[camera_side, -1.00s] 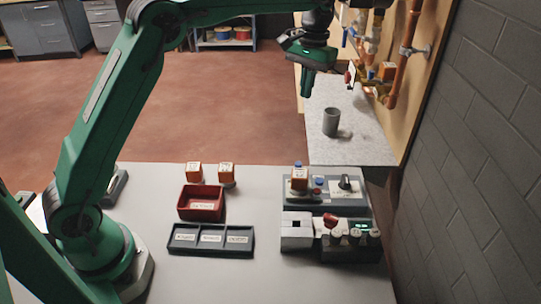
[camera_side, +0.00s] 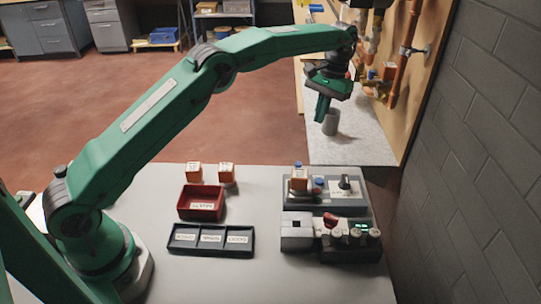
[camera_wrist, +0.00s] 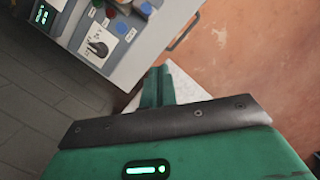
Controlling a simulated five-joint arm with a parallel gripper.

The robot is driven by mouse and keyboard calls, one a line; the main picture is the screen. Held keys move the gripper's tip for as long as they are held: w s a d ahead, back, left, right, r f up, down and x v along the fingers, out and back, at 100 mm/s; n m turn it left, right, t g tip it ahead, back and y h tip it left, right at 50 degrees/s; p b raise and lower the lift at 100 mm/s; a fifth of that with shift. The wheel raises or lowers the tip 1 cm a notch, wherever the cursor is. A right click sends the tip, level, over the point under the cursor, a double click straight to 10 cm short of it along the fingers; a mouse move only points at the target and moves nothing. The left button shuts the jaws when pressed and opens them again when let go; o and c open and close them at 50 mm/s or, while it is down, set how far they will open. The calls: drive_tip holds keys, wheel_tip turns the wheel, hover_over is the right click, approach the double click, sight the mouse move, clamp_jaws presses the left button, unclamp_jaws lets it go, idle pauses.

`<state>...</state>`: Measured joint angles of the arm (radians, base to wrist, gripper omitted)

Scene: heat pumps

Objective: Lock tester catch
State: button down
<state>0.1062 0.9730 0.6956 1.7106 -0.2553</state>
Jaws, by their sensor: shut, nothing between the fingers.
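The tester (camera_side: 325,188) stands at the right of the grey table, with an orange block (camera_side: 299,177) seated on its left part and a black knob (camera_side: 345,182) at its right. In front of it is a dark unit with a red lever (camera_side: 331,220) and a lit green display. I cannot tell which part is the catch. My gripper (camera_side: 320,113) is shut and empty, pointing down beyond the tester and in front of the grey cup. In the wrist view my closed fingers (camera_wrist: 158,84) show, with the tester's black knob (camera_wrist: 98,47) at upper left.
A red bin (camera_side: 200,203) and a dark three-part tray (camera_side: 210,240) stand left of the tester. A grey cup (camera_side: 331,122) stands on the pale far bench. Copper pipes (camera_side: 402,65) and a brick wall bound the right.

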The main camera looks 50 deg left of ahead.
drive_tip(key=x, duration=0.9)
drive_tip(key=shift+s+d+f, duration=0.1)
drive_tip(key=shift+d+f, duration=0.15)
drive_tip(key=shift+f, duration=0.05)
drive_tip(key=shift+s+d+f, duration=0.1)
drive_tip(key=shift+s+d, duration=0.05)
drive_tip(key=shift+s, duration=0.85)
drive_tip(key=shift+s+d, duration=0.15)
drive_tip(key=shift+s, duration=0.8)
